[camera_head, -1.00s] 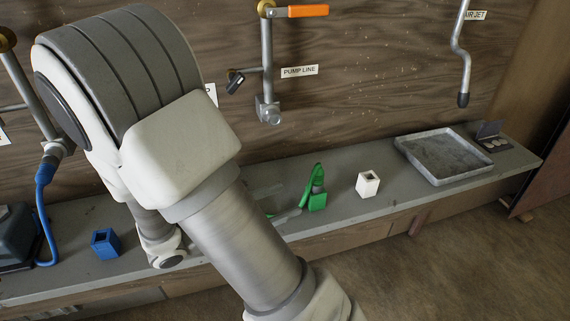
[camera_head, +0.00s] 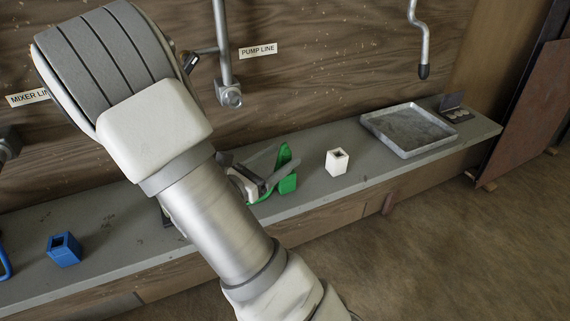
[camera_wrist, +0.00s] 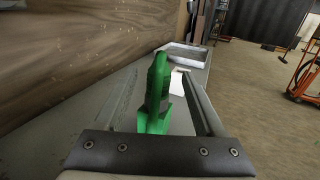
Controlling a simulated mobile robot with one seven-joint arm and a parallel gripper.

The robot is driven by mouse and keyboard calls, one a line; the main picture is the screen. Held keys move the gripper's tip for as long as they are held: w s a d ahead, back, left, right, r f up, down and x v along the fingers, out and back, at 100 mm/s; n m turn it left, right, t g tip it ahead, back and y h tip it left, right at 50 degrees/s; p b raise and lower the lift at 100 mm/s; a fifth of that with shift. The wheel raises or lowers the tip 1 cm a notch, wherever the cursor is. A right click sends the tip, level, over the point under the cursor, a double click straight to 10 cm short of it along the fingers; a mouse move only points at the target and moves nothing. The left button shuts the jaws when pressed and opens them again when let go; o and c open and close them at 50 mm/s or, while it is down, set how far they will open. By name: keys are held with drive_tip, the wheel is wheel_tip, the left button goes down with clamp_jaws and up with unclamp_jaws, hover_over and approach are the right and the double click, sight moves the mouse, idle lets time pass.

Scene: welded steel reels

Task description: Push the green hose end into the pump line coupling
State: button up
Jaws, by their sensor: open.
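The green hose end (camera_head: 287,168) stands at its green holder block on the grey bench, partly hidden by my gripper in the head view. My gripper (camera_head: 268,178) is open just left of it, low over the bench. In the wrist view the green hose end (camera_wrist: 158,80) shows between the two spread fingers of my gripper (camera_wrist: 162,85). I cannot tell whether either finger touches it. The pump line coupling (camera_head: 230,96) is the lower end of a grey pipe on the wooden wall, beside the PUMP LINE label (camera_head: 258,50). It looks empty.
A white holder block (camera_head: 337,161) stands right of the green one, with a grey metal tray (camera_head: 372,126) farther right. A blue holder block (camera_head: 64,249) is at the left. Another bent pipe (camera_head: 423,45) hangs at upper right. Bench between white block and tray is clear.

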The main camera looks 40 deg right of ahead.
sight(290, 150)
drive_tip(key=d, duration=0.1)
drive_tip(key=d+b, duration=0.1)
drive_tip(key=d, duration=0.1)
drive_tip(key=w+d, duration=0.1)
drive_tip(key=d, duration=0.1)
drive_tip(key=shift+d, duration=0.1)
drive_tip(key=shift+r, duration=0.1)
clamp_jaws()
